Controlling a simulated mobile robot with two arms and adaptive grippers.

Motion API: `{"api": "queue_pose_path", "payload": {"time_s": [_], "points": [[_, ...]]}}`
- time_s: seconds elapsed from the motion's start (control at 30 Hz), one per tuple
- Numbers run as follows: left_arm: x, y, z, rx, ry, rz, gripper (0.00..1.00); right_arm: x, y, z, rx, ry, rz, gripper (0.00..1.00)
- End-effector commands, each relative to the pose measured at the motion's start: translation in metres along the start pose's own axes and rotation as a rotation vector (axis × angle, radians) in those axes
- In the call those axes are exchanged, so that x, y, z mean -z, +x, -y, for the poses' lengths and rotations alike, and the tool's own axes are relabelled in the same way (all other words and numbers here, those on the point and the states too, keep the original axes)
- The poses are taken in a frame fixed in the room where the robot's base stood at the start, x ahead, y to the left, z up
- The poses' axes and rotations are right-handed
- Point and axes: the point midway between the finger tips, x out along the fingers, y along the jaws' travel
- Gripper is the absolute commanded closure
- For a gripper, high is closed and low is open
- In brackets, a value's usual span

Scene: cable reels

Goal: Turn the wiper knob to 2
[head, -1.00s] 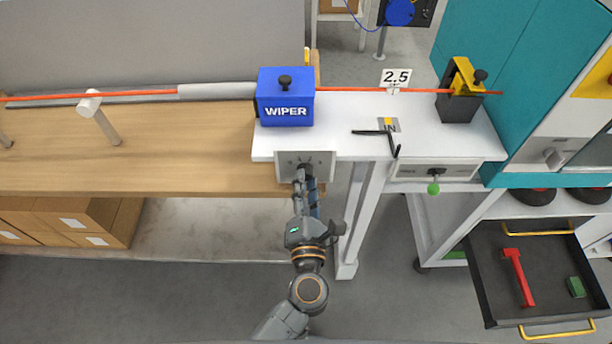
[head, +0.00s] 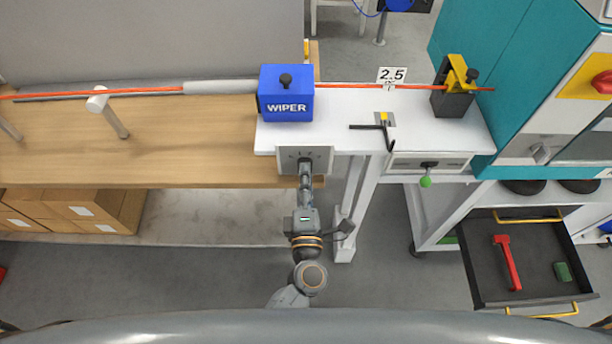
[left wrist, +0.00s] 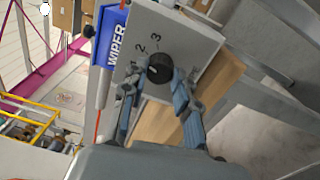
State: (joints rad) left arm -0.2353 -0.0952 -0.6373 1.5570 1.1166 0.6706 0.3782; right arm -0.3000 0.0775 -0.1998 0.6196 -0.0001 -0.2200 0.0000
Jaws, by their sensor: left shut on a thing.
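The wiper knob (left wrist: 160,68) is a round black knob on a light grey panel (left wrist: 205,50) marked with numbers; 2 and 3 are readable in the left wrist view. A small pale mark shows on the knob, but I cannot tell which number it points to. In the head view the panel (head: 322,158) hangs on the bench front below the blue WIPER box (head: 286,93). My left gripper (head: 305,172) is at the knob, with its fingers on either side of it, shut on it. In the left wrist view its fingers (left wrist: 158,82) flank the knob. My right gripper is not in view.
An orange cable (head: 365,86) runs through the WIPER box to a yellow-and-black clamp (head: 454,88). An open drawer (head: 478,262) juts out at lower right. A white leg (head: 360,205) stands right of my arm.

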Motion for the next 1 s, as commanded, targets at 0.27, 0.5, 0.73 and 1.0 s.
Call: {"api": "queue_pose_path", "payload": {"time_s": [0.27, 0.5, 0.73, 1.0], "points": [[0.000, 0.000, 0.000, -0.001, 0.003, 0.000, 1.00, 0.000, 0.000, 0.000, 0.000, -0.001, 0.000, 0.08], [0.000, 0.000, 0.000, -0.001, 0.002, 0.000, 0.47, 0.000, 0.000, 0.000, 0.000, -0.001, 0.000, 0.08], [0.000, 0.000, 0.000, 0.000, 0.002, 0.000, 0.47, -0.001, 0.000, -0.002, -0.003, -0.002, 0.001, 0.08], [0.000, -0.024, 0.002, 0.004, 0.002, 0.001, 0.47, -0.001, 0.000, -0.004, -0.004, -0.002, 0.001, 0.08]]}}
